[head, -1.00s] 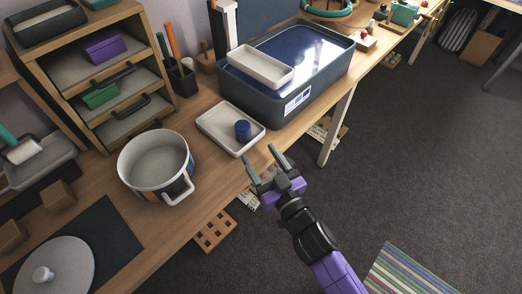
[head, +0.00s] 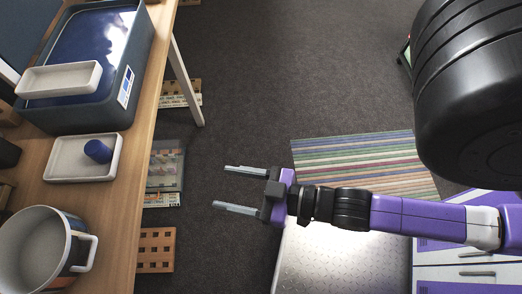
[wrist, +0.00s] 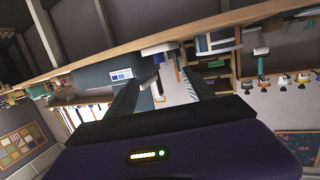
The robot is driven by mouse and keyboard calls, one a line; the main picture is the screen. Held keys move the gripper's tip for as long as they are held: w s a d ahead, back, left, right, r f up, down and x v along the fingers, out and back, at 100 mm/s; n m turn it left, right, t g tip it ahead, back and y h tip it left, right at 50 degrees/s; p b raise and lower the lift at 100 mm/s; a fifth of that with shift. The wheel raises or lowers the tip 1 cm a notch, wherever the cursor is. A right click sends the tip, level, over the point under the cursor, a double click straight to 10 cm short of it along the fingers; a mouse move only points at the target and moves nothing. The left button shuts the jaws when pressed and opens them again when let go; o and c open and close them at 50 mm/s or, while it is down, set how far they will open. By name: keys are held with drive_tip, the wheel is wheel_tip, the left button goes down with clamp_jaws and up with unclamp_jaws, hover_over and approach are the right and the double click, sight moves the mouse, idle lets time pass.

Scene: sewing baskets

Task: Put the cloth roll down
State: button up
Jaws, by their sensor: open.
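My gripper (head: 232,189) is open and empty in the head view, over the floor to the right of the table's edge. A small dark blue roll (head: 98,151), which looks like the cloth roll, rests in a shallow white tray (head: 58,170) on the table. The roll is to the left of my gripper and well apart from it. In the wrist view both fingers of my gripper (wrist: 162,88) show spread with nothing between them.
A large blue bin (head: 112,110) with a white tray (head: 60,78) on top stands behind the roll's tray. A white pot (head: 30,250) with a handle stands in front of it. A striped rug (head: 365,160) lies on the floor.

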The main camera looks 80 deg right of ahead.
drive_tip(key=s+r+g, duration=0.1)
drive_tip(key=s+r, duration=0.4)
drive_tip(key=s, duration=0.2)
drive_tip(key=shift+d, duration=0.35)
drive_tip(key=shift+r+p, duration=0.7)
drive_tip(key=shift+p, duration=0.1)
